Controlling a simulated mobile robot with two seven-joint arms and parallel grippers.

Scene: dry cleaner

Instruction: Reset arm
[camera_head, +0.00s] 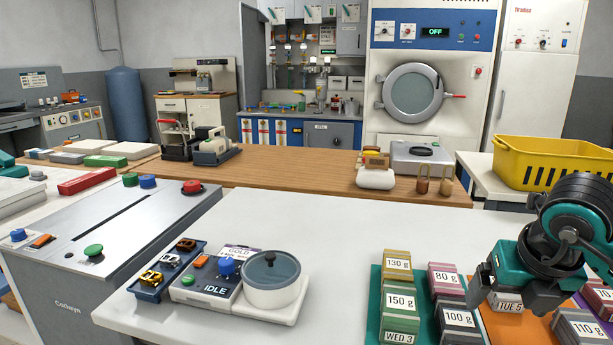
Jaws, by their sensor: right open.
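My right arm comes in from the right edge, dark grey and teal. My right gripper (512,288) hangs over the orange mat (517,328) at the lower right, its jaws open. It covers part of that mat and of a "TUE 5" label (508,305). I cannot tell how high it is above the labelled blocks there. I see nothing held in it. My left arm and left gripper are not in view.
Labelled weight blocks (400,300) stand on coloured mats beside the gripper. A scale unit marked "IDLE" with a lidded pot (273,280) sits left of centre. The white table (370,235) between is clear. A yellow crate (550,163) stands behind the arm.

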